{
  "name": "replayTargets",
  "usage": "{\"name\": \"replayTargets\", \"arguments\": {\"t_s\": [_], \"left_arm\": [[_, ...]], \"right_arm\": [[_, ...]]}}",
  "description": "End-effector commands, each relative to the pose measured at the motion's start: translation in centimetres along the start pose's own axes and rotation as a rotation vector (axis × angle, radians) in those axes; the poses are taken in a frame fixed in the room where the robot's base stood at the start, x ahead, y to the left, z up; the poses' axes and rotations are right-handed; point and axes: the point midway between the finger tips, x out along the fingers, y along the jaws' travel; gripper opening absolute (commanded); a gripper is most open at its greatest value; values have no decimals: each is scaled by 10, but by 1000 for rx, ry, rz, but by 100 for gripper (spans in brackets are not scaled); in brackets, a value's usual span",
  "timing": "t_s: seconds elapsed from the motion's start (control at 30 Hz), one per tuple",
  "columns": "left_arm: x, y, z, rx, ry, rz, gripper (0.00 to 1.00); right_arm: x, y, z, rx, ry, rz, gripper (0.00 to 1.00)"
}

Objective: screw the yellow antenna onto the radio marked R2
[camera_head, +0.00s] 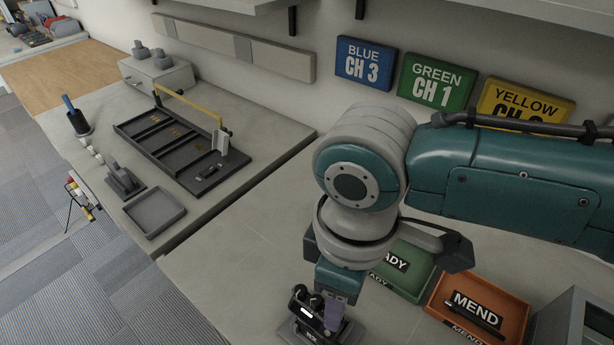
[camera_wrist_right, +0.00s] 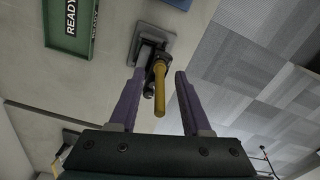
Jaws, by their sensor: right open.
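A dark radio (camera_head: 306,312) stands in a grey holder (camera_head: 288,333) at the bottom middle of the head view; its marking is too small to read surely. In the right wrist view the yellow antenna (camera_wrist_right: 160,84) rises from the radio's top (camera_wrist_right: 156,56), pointing towards the camera. I cannot tell how tightly it is seated. My right gripper (camera_head: 335,305) is over the radio. In the right wrist view its purple fingers (camera_wrist_right: 164,76) are apart, one on each side of the antenna. My left gripper is not in view.
A green READY tray (camera_head: 408,262) and an orange MEND tray (camera_head: 517,323) with a dark item lie right of the radio. A black compartment tray (camera_head: 137,128) with a yellow handle, a small empty grey tray (camera_head: 155,212) and a grey box (camera_head: 170,79) stand on the left bench.

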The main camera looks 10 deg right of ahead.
Motion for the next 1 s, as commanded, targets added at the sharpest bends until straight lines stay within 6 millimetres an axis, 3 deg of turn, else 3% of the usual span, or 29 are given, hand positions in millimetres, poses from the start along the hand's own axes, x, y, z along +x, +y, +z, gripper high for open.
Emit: {"name": "replayTargets", "arguments": {"t_s": [0.27,0.7,1.0], "left_arm": [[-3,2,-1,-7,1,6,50],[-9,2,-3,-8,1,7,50],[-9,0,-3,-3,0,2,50]], "right_arm": [[-12,0,-1,0,3,0,48],[-90,0,-1,-1,2,1,48],[-100,0,0,1,0,0,48]]}}
